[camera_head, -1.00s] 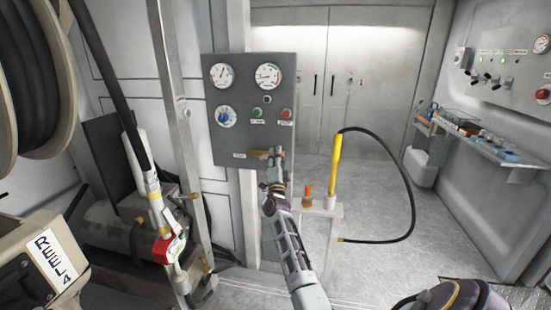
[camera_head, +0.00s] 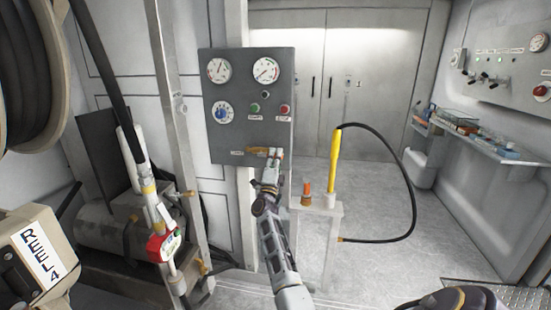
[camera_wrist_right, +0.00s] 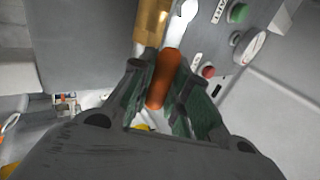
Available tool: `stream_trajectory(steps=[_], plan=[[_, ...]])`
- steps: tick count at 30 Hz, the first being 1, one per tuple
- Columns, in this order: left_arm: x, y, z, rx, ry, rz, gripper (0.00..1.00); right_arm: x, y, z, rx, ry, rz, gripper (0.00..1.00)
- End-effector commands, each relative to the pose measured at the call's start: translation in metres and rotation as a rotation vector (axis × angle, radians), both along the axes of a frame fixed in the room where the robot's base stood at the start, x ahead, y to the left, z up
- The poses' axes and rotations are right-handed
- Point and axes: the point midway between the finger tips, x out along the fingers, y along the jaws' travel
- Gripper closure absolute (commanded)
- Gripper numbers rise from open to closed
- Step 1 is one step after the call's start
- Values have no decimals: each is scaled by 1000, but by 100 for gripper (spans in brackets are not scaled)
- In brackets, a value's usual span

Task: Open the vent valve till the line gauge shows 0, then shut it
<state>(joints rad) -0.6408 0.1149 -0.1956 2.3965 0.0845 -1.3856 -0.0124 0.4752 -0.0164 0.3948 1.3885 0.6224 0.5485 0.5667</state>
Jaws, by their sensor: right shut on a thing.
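The grey gauge panel (camera_head: 248,105) stands in the middle of the head view. The brass vent valve (camera_head: 257,151) sits at its lower edge. In the right wrist view the valve body (camera_wrist_right: 152,22) shows with an orange handle (camera_wrist_right: 164,80). My right gripper (camera_head: 271,165) is shut on the orange handle, which lies between its green finger pads (camera_wrist_right: 165,95). The left gauge (camera_head: 218,70) has its needle pointing up. The right gauge (camera_head: 266,70) has its needle pointing to the lower left. Their labels are too small to read. My left gripper is out of view.
A yellow tool (camera_head: 335,160) with a black hose stands right of my arm. A hose reel (camera_head: 30,75) is at the left. Floor at the right is clear.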

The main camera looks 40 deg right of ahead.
Motion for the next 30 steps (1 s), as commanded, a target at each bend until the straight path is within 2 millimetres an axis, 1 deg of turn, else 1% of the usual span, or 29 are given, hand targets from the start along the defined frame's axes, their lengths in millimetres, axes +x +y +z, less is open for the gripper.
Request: stream_trajectory(steps=[1, 7, 8, 12, 23, 30], plan=[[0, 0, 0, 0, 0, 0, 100, 0, 0, -2, 7, -2, 2, 100], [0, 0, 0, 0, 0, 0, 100, 0, 0, -3, 8, -2, 2, 100], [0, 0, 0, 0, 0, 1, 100, 0, 0, -3, 8, -2, 3, 79], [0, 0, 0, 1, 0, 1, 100, 0, 0, -2, 6, -1, 2, 61], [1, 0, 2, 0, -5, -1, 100, 0, 0, -2, 3, -1, 2, 60], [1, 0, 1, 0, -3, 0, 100, -5, 7, -7, 3, 1, 2, 60]])
